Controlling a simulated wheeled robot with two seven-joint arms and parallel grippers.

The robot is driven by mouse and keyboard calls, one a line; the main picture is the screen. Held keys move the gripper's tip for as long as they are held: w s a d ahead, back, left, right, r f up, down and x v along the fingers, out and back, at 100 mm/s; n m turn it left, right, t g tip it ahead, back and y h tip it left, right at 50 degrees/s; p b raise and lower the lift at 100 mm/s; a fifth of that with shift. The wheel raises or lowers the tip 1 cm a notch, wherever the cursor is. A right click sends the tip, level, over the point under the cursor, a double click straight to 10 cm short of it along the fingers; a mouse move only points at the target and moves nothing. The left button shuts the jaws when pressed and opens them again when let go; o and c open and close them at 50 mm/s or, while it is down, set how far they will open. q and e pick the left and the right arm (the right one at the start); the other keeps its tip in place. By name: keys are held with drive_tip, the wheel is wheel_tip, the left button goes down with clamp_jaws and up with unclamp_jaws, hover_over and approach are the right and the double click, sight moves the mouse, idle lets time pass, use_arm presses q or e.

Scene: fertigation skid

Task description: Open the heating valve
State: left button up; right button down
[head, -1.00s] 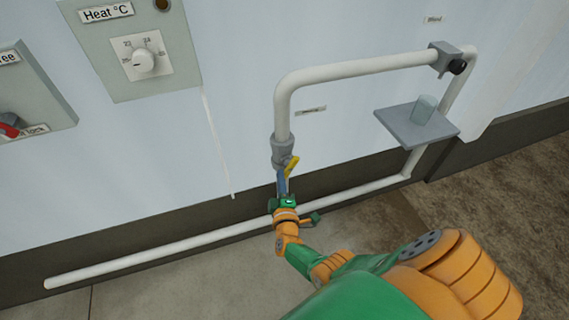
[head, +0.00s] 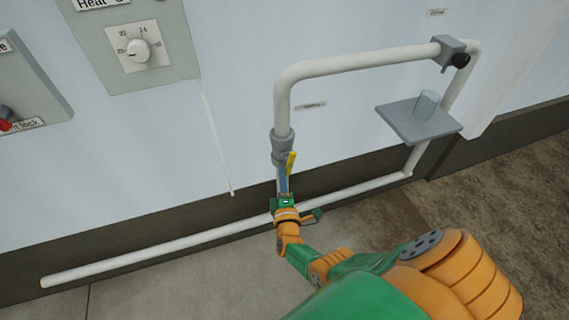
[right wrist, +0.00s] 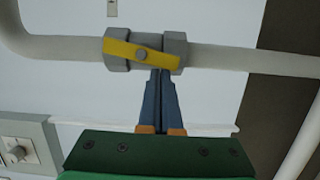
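The valve is a grey fitting (head: 281,147) on the vertical stretch of a white pipe, with a yellow lever handle (head: 290,163). In the right wrist view, the handle (right wrist: 122,50) lies nearly along the pipe, slightly tilted, across the grey valve body (right wrist: 176,47). My right gripper (head: 283,178) is just below the valve. Its blue fingers (right wrist: 160,73) are together, with nothing seen between them. Their tips are at the handle's lower edge, just right of its pivot; they look to be touching it. My left gripper is not in view.
A heat dial (head: 138,50) is on a panel at upper left, beside another grey panel (head: 30,85). A low white pipe (head: 150,254) runs along the wall's foot.

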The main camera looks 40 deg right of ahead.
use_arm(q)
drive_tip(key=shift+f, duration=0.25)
use_arm(e)
drive_tip(key=shift+d+f+n, duration=0.1)
drive_tip(key=shift+d+n, duration=0.05)
drive_tip(key=shift+n, duration=0.25)
idle(0.7)
